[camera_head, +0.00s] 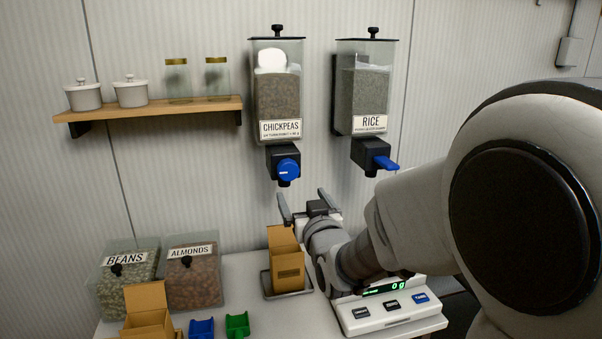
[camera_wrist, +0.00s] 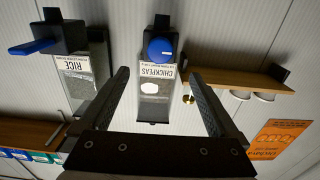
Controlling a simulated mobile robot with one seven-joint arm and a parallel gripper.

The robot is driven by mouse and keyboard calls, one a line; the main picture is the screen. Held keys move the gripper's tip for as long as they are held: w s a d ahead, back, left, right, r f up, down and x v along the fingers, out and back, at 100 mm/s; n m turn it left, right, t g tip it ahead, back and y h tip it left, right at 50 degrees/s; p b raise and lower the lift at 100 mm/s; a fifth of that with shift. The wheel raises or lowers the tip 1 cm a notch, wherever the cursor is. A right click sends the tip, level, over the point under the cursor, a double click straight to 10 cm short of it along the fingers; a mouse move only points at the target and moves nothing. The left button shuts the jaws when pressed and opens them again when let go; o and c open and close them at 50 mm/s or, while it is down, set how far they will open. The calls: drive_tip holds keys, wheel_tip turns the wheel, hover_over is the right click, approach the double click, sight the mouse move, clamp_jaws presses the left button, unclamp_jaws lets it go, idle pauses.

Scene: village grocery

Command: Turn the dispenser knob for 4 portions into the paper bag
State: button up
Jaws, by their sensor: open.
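The chickpeas dispenser (camera_head: 277,95) hangs on the wall, with a round blue knob (camera_head: 288,169) below its label. The rice dispenser (camera_head: 367,95) hangs to its right, with a flat blue knob (camera_head: 385,163). The open brown paper bag (camera_head: 287,264) stands upright on a dark tray (camera_head: 265,284) below the chickpeas dispenser. My gripper (camera_head: 304,202) is open and empty, above the bag and below the chickpeas knob, apart from it. In the upside-down wrist view, the chickpeas knob (camera_wrist: 160,48) shows beyond my fingertips (camera_wrist: 158,75).
A white scale (camera_head: 390,310) reading 0 g stands right of the bag. Bins of beans (camera_head: 128,280) and almonds (camera_head: 193,275), another brown box (camera_head: 147,322), and blue and green scoops (camera_head: 237,324) are at left. A shelf (camera_head: 150,108) holds jars.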

sight(289, 174)
drive_tip(key=p+x, duration=0.1)
drive_tip(key=x, duration=1.2)
drive_tip(key=c, duration=1.4)
drive_tip(key=shift+f, duration=0.1)
